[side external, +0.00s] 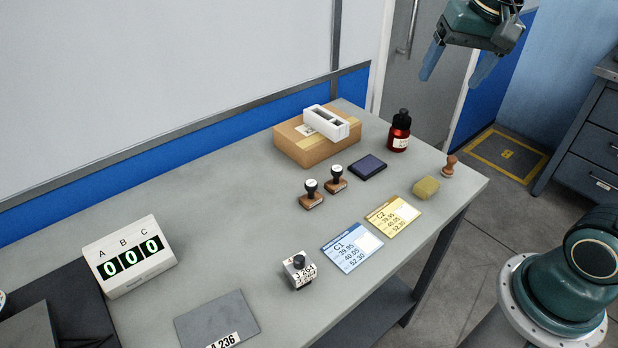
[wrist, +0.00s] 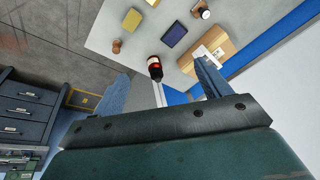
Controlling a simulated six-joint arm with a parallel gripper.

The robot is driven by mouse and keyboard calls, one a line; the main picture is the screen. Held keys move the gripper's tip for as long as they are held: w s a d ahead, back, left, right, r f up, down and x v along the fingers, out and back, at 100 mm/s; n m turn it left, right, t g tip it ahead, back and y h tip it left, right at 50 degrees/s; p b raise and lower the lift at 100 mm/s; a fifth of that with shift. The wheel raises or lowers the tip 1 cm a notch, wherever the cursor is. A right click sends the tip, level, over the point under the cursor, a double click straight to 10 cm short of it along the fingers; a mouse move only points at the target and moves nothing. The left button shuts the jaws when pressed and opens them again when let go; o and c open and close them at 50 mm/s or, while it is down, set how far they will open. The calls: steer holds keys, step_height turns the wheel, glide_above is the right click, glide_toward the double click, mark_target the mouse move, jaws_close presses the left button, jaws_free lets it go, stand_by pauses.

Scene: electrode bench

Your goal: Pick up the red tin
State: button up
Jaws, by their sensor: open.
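The red tin is a small red bottle-shaped container (side external: 399,134) with a black cap and a pale label. It stands upright near the back right of the grey table (side external: 240,240), right of the cardboard box. In the wrist view the red tin (wrist: 155,69) shows beyond and between the two fingers. My gripper (side external: 456,75) is open and empty, high at the upper right of the side view, above and apart from the red tin. Its blue fingers (wrist: 163,85) also show in the wrist view, spread wide.
A cardboard box (side external: 290,146) with a white holder (side external: 340,128) on top is left of the tin. A dark ink pad (side external: 367,167), a yellow sponge (side external: 426,188), a wooden stamp (side external: 449,166), two more stamps and two cards lie nearby. A counter display (side external: 128,256) stands at left.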

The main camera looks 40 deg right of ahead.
steer(key=w+d+f+m+g, duration=0.2)
steer(key=w+d+f+m, duration=0.25)
steer(key=w+d, duration=0.4)
steer(key=m+g, duration=0.1)
steer(key=m, duration=0.5)
glide_above(403, 118)
steer(key=shift+y, duration=0.3)
steer(key=f, duration=0.4)
steer(key=d+f, duration=0.1)
steer(key=f, duration=0.1)
steer(key=shift+w+f, duration=0.15)
steer(key=shift+w, duration=0.05)
steer(key=shift+a, duration=0.1)
steer(key=shift+f, duration=0.1)
steer(key=shift+f, duration=4.2)
steer(key=shift+a+f, duration=0.2)
steer(key=shift+f, duration=2.4)
steer(key=c, duration=1.2)
